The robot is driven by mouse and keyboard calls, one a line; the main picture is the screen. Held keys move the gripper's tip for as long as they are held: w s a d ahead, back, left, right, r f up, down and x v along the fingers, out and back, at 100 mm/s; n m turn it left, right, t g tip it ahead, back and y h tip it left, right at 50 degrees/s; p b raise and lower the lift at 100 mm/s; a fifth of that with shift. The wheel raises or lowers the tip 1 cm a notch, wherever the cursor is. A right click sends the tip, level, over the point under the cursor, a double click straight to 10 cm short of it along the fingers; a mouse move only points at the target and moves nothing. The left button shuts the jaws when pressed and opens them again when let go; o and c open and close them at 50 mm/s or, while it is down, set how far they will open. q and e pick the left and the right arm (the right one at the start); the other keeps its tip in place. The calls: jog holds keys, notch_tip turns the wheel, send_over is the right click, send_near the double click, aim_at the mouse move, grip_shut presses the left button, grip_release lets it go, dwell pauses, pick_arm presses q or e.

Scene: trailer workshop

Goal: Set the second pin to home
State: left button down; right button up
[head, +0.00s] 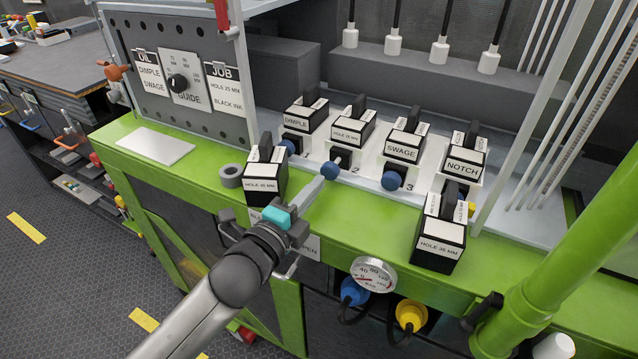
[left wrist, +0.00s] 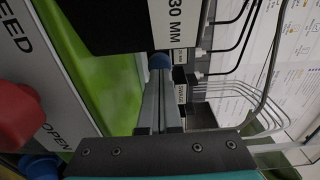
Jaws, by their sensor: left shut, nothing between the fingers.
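A row of numbered die stations on the press bed has blue knobbed pins. The second pin's blue knob (head: 331,169) sits beside the number 2, in front of the second black die block (head: 352,129). My left gripper (head: 316,185) is shut and empty, its fingertips pointing at this knob and very close to it. In the left wrist view the fingers (left wrist: 159,100) run up to the blue knob (left wrist: 158,61). I cannot tell whether they touch. The first pin's knob (head: 288,146) and the third pin's knob (head: 391,181) stand to either side. My right gripper is not in view.
A black die block (head: 263,182) and a tape roll (head: 231,176) stand on the green ledge left of my fingers. Another block (head: 439,237) stands to the right. A gauge (head: 372,275) is below.

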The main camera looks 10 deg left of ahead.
aim_at(326, 171)
pick_arm(q)
jog(key=shift+x, duration=0.95)
jog(key=shift+x, duration=1.45)
jog(key=shift+a+r, duration=0.1)
jog(key=shift+r, duration=0.1)
